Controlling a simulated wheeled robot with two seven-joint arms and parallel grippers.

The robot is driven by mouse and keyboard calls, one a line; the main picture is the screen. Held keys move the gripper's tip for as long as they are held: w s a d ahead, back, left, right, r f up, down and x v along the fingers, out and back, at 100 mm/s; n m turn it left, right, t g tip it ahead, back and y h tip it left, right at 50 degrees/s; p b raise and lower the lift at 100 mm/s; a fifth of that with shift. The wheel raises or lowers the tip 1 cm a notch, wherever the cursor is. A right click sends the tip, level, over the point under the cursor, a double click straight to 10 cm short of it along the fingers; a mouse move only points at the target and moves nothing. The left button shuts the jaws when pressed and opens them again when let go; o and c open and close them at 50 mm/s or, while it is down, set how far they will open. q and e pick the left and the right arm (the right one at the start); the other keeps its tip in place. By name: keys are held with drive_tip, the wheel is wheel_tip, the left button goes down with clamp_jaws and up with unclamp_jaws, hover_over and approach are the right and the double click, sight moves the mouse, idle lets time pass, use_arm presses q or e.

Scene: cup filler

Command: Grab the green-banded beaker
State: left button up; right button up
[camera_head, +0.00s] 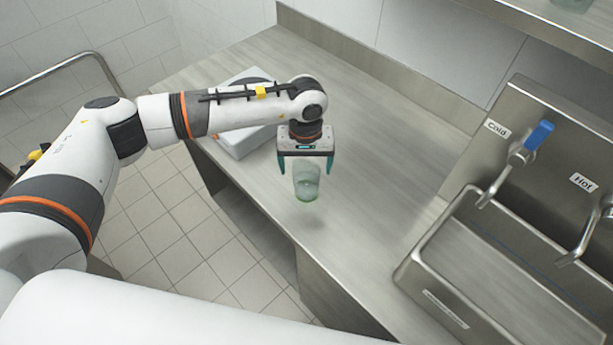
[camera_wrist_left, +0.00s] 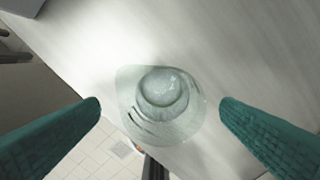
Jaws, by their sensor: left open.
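A clear, faintly green glass beaker (camera_head: 307,182) stands upright on the steel counter near its front edge. No clear green band can be made out on it. My left gripper (camera_head: 305,168) is directly above the beaker, pointing down, with its two teal fingers apart. In the left wrist view the beaker (camera_wrist_left: 162,105) sits between the open fingers, seen from above, with a gap on both sides. The fingers do not appear to touch it. My right gripper does not show.
The steel counter (camera_head: 390,160) is clear to the right of the beaker. A white box-like device (camera_head: 245,140) stands behind my left arm. A sink (camera_head: 490,270) with a blue-handled cold tap (camera_head: 522,150) and a hot tap (camera_head: 588,232) is at the right.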

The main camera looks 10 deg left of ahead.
sight(307, 171)
use_arm(q)
wheel_tip(307, 171, down, 5)
drive_tip(key=p, duration=0.3)
drive_tip(key=shift+d+r, duration=0.15)
drive_tip(key=shift+f, duration=0.4)
drive_tip(key=shift+c, duration=0.6)
drive_tip(key=c, duration=1.1)
